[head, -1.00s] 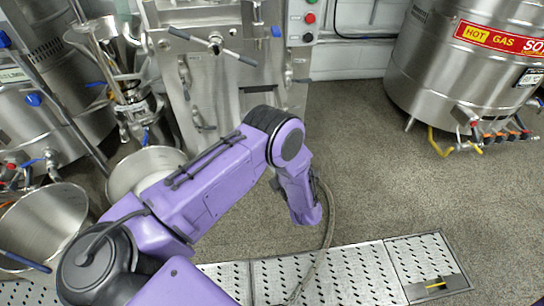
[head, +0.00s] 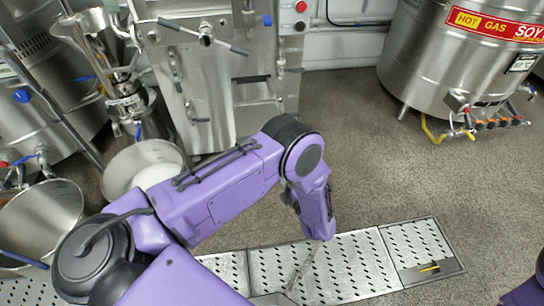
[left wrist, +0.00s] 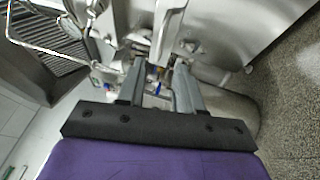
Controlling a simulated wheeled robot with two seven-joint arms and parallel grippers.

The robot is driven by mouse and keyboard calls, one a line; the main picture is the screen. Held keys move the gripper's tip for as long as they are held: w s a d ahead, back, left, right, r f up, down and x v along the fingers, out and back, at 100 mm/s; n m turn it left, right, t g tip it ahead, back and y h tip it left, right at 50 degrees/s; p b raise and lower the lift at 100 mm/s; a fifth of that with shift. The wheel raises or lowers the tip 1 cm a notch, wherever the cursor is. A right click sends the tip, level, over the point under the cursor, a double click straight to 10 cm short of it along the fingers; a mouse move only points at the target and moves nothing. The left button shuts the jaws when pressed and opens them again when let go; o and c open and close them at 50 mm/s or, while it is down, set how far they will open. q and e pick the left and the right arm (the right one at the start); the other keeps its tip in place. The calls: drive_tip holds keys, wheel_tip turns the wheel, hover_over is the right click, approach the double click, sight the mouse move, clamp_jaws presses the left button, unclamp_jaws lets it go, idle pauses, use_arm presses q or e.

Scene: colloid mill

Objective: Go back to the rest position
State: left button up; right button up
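My left arm comes in from the left in the head view, bent at a black-ringed elbow, with its last visible purple link pointing down over the floor. In the left wrist view my left gripper (left wrist: 160,82) has two grey fingers apart, with nothing visibly held between them. Its fingers are not clearly visible in the head view. My right gripper is not in view; only a purple part of my right arm shows at the bottom right. The steel mill with its hopper (head: 122,90) stands at the left, apart from my arm in the picture.
A steel pot (head: 150,172) with white contents and another steel pot (head: 35,212) stand at the left. A steel cabinet (head: 205,85) is at the back. A large round cooker (head: 440,65) stands back right. A floor drain grate (head: 350,265) crosses the front. Right-centre floor is clear.

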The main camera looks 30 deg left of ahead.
use_arm(q)
drive_tip(key=shift+v, duration=1.05)
